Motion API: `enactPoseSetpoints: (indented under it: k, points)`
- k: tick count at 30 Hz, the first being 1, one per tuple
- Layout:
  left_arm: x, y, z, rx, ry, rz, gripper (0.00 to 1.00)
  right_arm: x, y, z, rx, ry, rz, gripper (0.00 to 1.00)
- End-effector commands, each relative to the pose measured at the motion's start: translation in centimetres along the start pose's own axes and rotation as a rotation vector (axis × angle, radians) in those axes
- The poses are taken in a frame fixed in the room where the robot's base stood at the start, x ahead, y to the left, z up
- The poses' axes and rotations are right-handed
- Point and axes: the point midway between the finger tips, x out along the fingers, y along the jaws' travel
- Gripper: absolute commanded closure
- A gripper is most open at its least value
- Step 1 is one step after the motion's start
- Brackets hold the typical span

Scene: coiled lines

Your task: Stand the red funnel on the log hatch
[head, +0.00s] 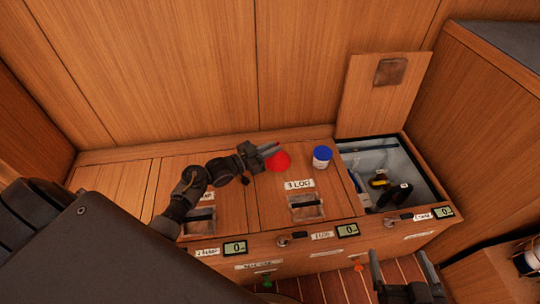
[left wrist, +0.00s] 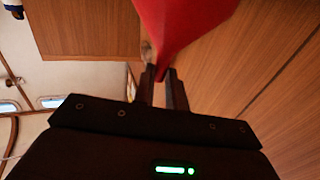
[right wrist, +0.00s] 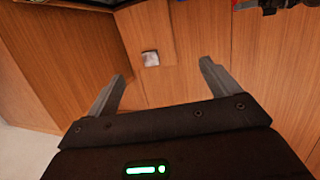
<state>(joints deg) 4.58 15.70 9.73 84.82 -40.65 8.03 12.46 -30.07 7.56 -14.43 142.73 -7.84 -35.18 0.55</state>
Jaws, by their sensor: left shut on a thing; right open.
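The red funnel (head: 279,161) is at the tips of my left gripper (head: 270,149), over the back left part of the log hatch (head: 274,205). In the left wrist view the fingers (left wrist: 163,75) are shut on the narrow lower end of the funnel (left wrist: 180,25), whose wide part runs out of the top. I cannot tell whether the funnel touches the hatch. The hatch is closed, with a "3 LOG" label and a recessed pull (head: 306,207). My right gripper (head: 401,258) is open and empty in front of the bench; its fingers show in the right wrist view (right wrist: 163,72).
A white jar with a blue lid (head: 322,156) stands at the right back of the log hatch. Right of it is an open bin (head: 408,160) holding dark items, its lid (head: 385,100) raised against the wall. Small displays (head: 347,230) line the front edge.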

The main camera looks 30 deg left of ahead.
Motion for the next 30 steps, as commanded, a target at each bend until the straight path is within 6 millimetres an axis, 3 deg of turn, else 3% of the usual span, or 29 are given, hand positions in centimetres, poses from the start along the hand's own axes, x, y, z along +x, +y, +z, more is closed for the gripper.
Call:
enactPoseSetpoints:
  k: [4, 9, 15, 30]
  points:
    - [0.1, -0.4, 0.5, 0.000, 0.000, -0.001, 1.00, 0.1, -0.4, -0.6, -0.003, 0.047, -0.012, 0.12]
    - [0.1, -0.4, 2.5, -0.001, -0.001, -0.001, 1.00, 0.0, -1.9, -3.2, -0.009, 0.222, -0.055, 0.12]
    - [0.1, -0.4, 3.5, 0.001, 0.000, -0.002, 1.00, -0.5, -2.9, -5.3, -0.010, 0.346, -0.086, 0.12]
    - [0.1, -0.4, 3.8, 0.001, -0.001, -0.001, 1.00, -0.8, -3.2, -6.0, -0.009, 0.390, -0.098, 0.12]
